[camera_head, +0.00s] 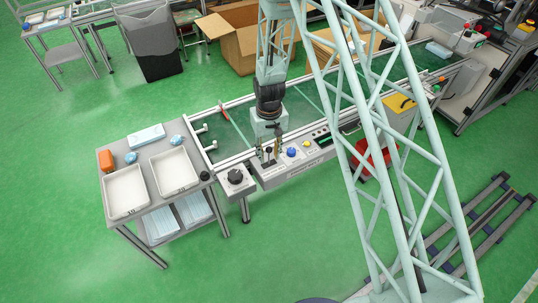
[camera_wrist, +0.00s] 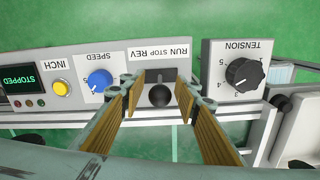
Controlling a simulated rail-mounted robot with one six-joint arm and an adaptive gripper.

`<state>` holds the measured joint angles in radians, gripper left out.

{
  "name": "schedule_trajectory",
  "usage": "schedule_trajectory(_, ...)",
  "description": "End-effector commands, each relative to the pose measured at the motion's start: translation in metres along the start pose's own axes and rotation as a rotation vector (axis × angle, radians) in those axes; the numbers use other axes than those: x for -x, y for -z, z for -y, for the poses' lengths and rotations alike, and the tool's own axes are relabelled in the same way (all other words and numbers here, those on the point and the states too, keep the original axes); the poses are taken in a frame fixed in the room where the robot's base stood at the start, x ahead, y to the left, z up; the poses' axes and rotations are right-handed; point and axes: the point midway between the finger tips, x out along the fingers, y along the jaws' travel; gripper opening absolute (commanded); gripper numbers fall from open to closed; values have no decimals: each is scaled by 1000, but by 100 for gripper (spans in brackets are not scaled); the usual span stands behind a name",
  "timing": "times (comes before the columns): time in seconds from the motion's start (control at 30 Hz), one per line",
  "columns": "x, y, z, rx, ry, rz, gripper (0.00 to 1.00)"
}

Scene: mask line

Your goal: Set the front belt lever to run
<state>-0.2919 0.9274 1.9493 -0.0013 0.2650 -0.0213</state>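The belt lever with its black ball knob (camera_wrist: 159,95) stands on the grey control panel under an upside-down label reading RUN, STOP and REV. The knob lines up with the middle word, STOP. My gripper (camera_wrist: 158,86) is open, with one tan-padded finger on each side of the knob and a visible gap to each. In the head view my gripper (camera_head: 268,146) points down over the panel (camera_head: 300,172) on the conveyor's front side. The display (camera_wrist: 19,80) reads STOPPED.
A blue speed knob (camera_wrist: 99,80) and a yellow INCH button (camera_wrist: 61,88) sit left of the lever in the wrist view. A box with a black TENSION knob (camera_wrist: 244,73) is on the right. A table with white trays (camera_head: 125,191) stands at the conveyor's end.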

Motion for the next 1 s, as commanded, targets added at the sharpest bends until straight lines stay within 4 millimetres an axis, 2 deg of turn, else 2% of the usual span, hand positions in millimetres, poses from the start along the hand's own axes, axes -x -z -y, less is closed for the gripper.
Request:
schedule_trajectory(0.17,0,0,0,0,0,0,29)
schedule_trajectory(0.5,0,0,0,0,0,0,0)
schedule_trajectory(1.0,0,0,-2,-3,-7,-2,0)
